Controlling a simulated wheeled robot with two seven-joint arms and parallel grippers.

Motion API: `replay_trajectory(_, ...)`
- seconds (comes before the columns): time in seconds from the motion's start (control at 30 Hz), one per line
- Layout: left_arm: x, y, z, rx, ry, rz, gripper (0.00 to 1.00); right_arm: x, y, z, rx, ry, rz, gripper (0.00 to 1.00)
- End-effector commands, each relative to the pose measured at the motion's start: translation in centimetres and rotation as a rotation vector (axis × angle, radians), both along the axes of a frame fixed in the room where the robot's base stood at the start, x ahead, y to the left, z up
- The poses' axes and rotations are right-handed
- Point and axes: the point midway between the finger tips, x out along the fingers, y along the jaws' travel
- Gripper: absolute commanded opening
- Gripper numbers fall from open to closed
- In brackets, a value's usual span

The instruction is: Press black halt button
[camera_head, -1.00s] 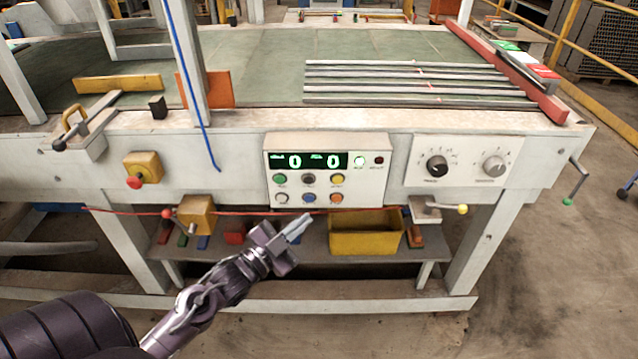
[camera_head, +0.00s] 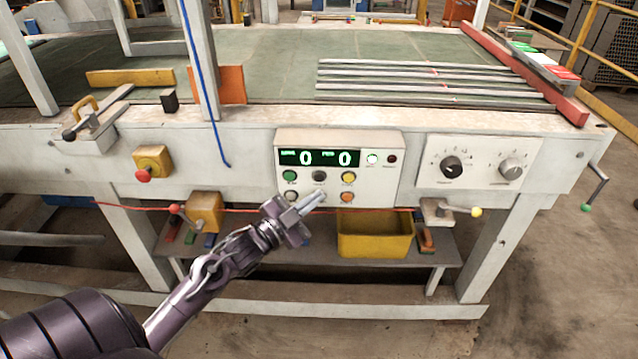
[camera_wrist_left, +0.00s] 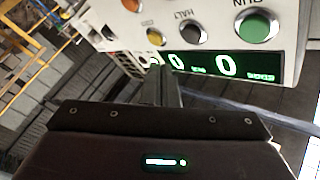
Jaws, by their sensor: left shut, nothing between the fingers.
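The black halt button (camera_head: 319,177) sits in the middle of the upper button row on the white control panel (camera_head: 389,148), between a green button (camera_head: 289,176) and a yellow button (camera_head: 348,177). In the left wrist view, the dark button (camera_wrist_left: 192,33) has the label HALT beside it. My left gripper (camera_head: 318,197) is shut and empty. In the head view its fingertips appear just below the halt button, over the lower button row, and hide the blue button there. Whether the tips touch the panel cannot be told. The left wrist view shows the shut fingers (camera_wrist_left: 160,75). My right gripper is not in view.
An orange button (camera_head: 347,197) and a white button (camera_head: 292,196) flank the fingers. A red cord (camera_head: 130,205) runs below the panel. A yellow bin (camera_head: 375,243) stands on the lower shelf. A knob panel (camera_head: 480,167) is to the right.

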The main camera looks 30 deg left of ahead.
Motion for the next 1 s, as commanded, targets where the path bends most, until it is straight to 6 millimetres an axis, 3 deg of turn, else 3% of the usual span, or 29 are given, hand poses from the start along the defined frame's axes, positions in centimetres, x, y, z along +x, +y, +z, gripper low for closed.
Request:
replay_trajectory(0.3,2.5,1.5,0.0,0.001,-0.001,0.001,0.00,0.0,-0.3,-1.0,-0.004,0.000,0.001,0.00)
replay_trajectory(1.0,2.7,1.7,0.0,0.000,0.000,0.001,0.00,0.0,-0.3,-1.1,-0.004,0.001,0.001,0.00)
